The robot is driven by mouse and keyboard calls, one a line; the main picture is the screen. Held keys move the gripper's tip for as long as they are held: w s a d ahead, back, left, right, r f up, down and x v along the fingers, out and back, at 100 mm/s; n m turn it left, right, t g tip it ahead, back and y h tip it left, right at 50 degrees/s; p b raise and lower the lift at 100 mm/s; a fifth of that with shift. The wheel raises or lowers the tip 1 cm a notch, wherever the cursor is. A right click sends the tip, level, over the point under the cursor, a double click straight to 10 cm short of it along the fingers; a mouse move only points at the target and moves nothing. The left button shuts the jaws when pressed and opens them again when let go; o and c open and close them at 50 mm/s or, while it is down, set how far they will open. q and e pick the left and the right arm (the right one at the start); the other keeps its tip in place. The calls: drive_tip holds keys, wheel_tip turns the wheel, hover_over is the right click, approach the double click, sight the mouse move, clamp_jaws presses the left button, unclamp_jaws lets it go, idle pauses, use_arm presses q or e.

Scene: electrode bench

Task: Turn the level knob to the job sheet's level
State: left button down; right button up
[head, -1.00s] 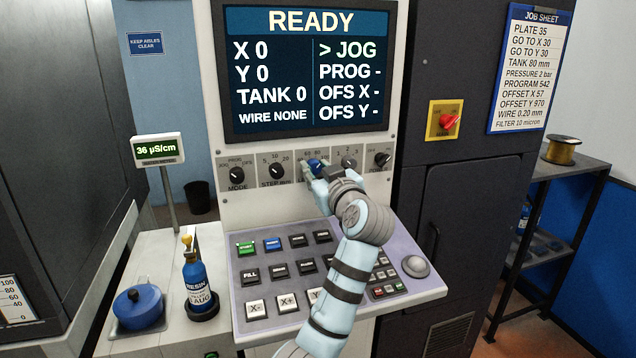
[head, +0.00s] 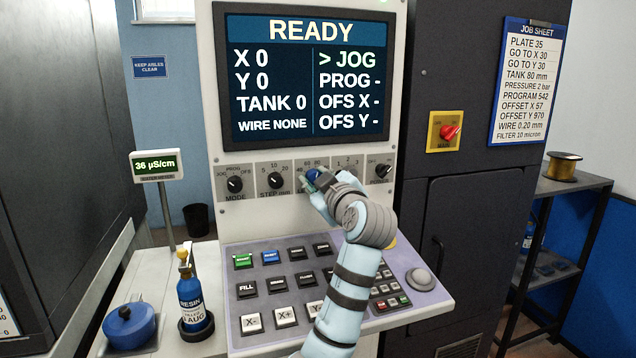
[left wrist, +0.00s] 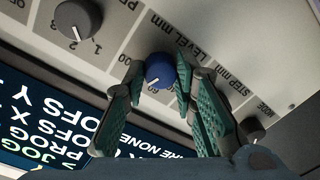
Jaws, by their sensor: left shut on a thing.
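The blue level knob (head: 312,174) is in the dial row under the screen, between the step dial and a 1-2-3 dial. My left gripper (head: 315,179) is shut on it, partly hiding it in the head view. In the left wrist view the knob (left wrist: 159,70) sits between the two green finger pads of my gripper (left wrist: 160,75), beside the label LEVEL mm. Its white pointer mark shows, but I cannot tell exactly which number it meets. The job sheet (head: 527,85) at the right reads TANK 80 mm. My right gripper is not in view.
The screen (head: 303,75) reads READY, JOG and TANK 0. The step dial (head: 274,181) and mode dial (head: 235,184) are to the left of the knob. A keypad (head: 275,276) is below, and a blue resin bottle (head: 193,297) and blue pot (head: 130,326) stand at left.

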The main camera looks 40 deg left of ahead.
use_arm(q)
drive_tip(key=c, duration=1.3)
unclamp_jaws()
drive_tip(key=v, duration=1.2)
